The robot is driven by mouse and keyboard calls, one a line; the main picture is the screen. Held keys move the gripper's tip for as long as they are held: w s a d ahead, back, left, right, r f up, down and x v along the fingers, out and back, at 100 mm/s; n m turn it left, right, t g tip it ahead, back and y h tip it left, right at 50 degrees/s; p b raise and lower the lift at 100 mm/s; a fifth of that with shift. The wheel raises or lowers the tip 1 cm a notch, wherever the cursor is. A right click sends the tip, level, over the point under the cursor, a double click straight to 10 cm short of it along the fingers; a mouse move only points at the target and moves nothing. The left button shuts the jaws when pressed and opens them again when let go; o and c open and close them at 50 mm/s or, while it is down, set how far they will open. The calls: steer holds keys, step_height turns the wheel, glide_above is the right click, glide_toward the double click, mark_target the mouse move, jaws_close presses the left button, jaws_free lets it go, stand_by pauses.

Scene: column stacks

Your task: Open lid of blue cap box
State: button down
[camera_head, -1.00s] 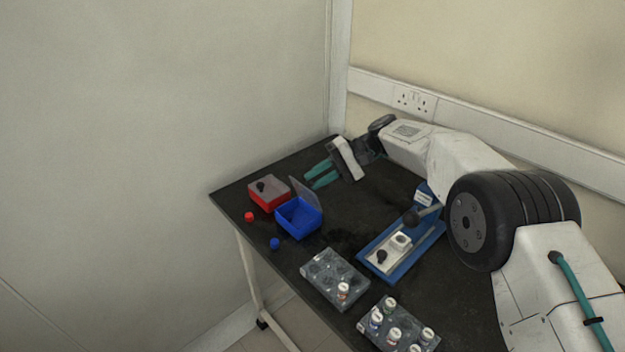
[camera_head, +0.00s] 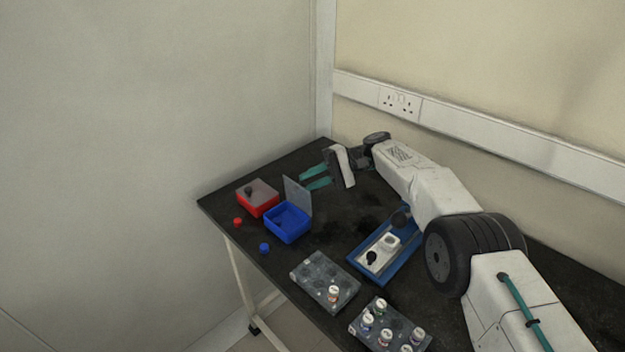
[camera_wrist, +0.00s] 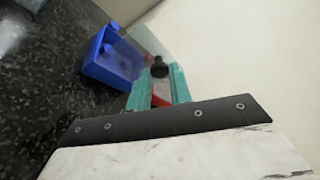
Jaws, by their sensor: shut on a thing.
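The blue box (camera_head: 288,232) stands on the black table at the left, open at the top. Its clear lid (camera_head: 298,196) is swung up on the side toward my gripper and stands steeply tilted. In the wrist view the blue box (camera_wrist: 101,73) is left of my fingers, with the pale see-through lid (camera_wrist: 146,40) beside it. My gripper (camera_head: 303,179) reaches in from the right behind the lid. In the wrist view its teal fingers (camera_wrist: 160,82) are shut around a black knob (camera_wrist: 159,67), apparently the lid's. The exact contact is partly hidden.
A red box (camera_head: 262,209) with a closed clear lid stands beside the blue box. A red cap (camera_head: 238,222) and a blue cap (camera_head: 264,248) lie at the front edge. A blue tray (camera_head: 379,272) and two vial racks (camera_head: 312,270) (camera_head: 360,325) are nearer. A wall stands behind.

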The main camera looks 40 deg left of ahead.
steer(key=c, duration=1.3)
jaws_free()
steer(key=shift+o, duration=0.2)
steer(key=s+d+r, duration=0.5)
steer(key=s+d, duration=0.6)
steer(key=shift+d, duration=0.35)
